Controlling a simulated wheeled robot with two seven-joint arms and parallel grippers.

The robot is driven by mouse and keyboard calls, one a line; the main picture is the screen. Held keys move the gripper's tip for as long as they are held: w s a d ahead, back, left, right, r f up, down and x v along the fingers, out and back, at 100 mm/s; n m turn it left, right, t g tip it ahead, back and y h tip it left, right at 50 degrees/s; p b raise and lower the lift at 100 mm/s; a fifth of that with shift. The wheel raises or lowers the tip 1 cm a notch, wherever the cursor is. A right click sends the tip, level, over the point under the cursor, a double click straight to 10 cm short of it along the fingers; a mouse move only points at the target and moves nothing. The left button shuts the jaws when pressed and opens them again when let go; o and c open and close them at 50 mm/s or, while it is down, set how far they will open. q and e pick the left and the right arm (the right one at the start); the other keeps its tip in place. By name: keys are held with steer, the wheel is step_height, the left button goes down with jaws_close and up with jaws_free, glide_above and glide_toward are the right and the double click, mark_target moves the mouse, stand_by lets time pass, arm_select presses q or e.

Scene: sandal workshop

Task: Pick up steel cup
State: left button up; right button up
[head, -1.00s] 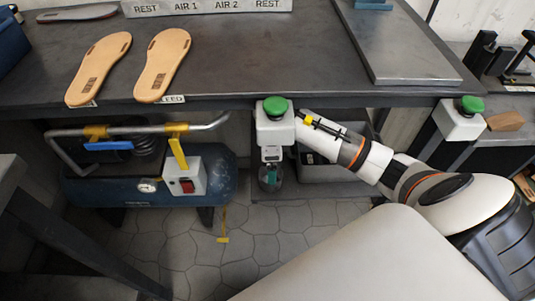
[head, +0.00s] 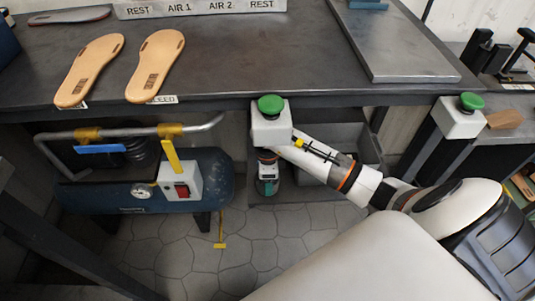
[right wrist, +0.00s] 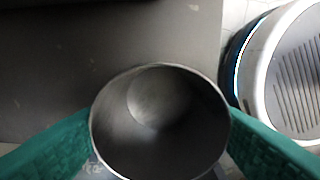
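The steel cup (right wrist: 160,115) is open at the top and grey. In the right wrist view I look down into it, and it fills the room between the two teal finger pads of my right gripper (right wrist: 161,140). A pad meets its rim on each side, so the gripper looks shut on it. In the head view my right gripper (head: 268,178) is low beneath the bench's front edge, partly behind the white green-button box. The cup cannot be made out there. My left gripper is not in view.
The white box with a green button (head: 270,125) hangs at the bench edge (head: 210,98), right above my gripper. A blue compressor (head: 130,197) stands to the left. A grey bin (head: 345,140) is behind my right arm. Two insoles (head: 155,65) lie on the bench.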

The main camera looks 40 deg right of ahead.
steer(key=shift+r, duration=0.15)
steer(key=shift+c, duration=0.3)
steer(key=shift+r, duration=0.25)
step_height(320, 180, up, 3)
steer(key=shift+r+p, duration=0.1)
steer(key=shift+p, duration=0.55)
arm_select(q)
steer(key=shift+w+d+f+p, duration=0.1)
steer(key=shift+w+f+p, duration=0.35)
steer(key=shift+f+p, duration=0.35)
arm_select(e)
steer(key=s+a, duration=0.4)
steer(key=s, duration=0.3)
steer(key=s+a, duration=0.5)
steer(key=s, duration=0.3)
steer(key=shift+s+a+f, duration=0.2)
steer(key=shift+a+f, duration=0.05)
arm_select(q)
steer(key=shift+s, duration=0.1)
arm_select(e)
steer(key=shift+s, duration=0.1)
